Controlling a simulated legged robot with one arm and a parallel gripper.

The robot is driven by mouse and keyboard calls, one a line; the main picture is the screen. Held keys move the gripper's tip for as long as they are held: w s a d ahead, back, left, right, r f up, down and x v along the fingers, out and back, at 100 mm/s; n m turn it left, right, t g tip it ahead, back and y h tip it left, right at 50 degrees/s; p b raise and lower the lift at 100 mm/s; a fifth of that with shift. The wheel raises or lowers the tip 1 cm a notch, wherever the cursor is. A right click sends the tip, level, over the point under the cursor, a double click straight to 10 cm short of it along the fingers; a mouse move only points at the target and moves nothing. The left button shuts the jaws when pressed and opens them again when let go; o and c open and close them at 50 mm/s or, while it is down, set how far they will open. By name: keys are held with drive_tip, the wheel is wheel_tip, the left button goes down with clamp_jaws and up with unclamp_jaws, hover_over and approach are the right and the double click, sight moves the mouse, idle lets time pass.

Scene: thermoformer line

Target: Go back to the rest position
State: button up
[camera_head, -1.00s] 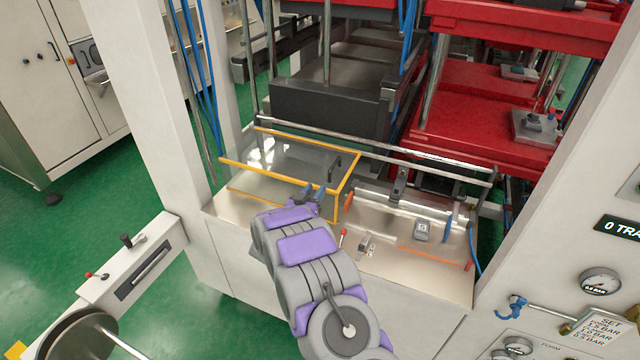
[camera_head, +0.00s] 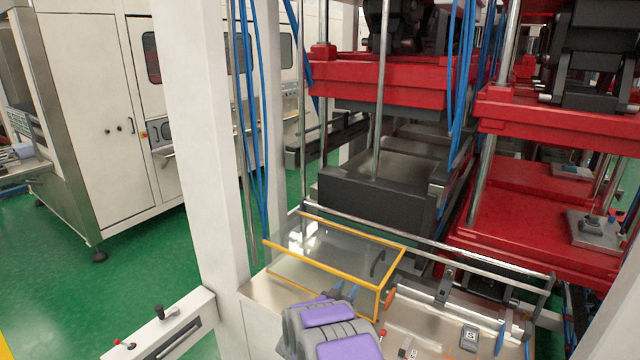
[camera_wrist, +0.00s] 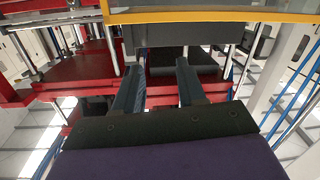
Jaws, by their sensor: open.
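My gripper (camera_wrist: 158,85) shows in the wrist view with its two dark fingers apart and nothing between them. In the head view my purple and grey arm rises from the bottom edge, and the gripper fingers (camera_head: 345,290) are near the yellow-edged clear guard (camera_head: 335,266). I cannot tell whether they touch it. In the wrist view a yellow guard edge (camera_wrist: 210,16) crosses the top, close to the fingers.
The thermoformer's red platens (camera_head: 530,215) and dark box-shaped tool (camera_head: 375,200) stand behind the guard. A white post (camera_head: 205,140) rises on the left. A metal ledge with small switches (camera_head: 468,338) lies right of my arm. Green floor (camera_head: 150,220) is open at left.

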drive_tip(key=s+a+r+n+g+y+b, duration=0.2)
drive_tip(key=s+a+r+g+y, duration=0.15)
drive_tip(key=s+y, duration=0.35)
drive_tip(key=s+a+r+n+g+y+b, duration=0.25)
drive_tip(key=s+a+r+y, duration=0.2)
drive_tip(key=s, duration=0.45)
drive_tip(key=s+d+g+h+b, duration=0.1)
drive_tip(key=s+d+g, duration=0.2)
drive_tip(key=s, duration=1.1)
drive_tip(key=s+d+f+g+h+b, duration=0.1)
drive_tip(key=s+d+g, duration=0.3)
drive_tip(key=s, duration=1)
drive_tip(key=s+d+f+g+h+b, duration=0.1)
drive_tip(key=s+d, duration=0.4)
drive_tip(key=s, duration=0.9)
drive_tip(key=g+b, duration=0.1)
drive_tip(key=g, duration=0.1)
drive_tip(key=shift+s+d+g, duration=0.15)
drive_tip(key=shift+d+g, duration=0.05)
drive_tip(key=shift+g, duration=0.1)
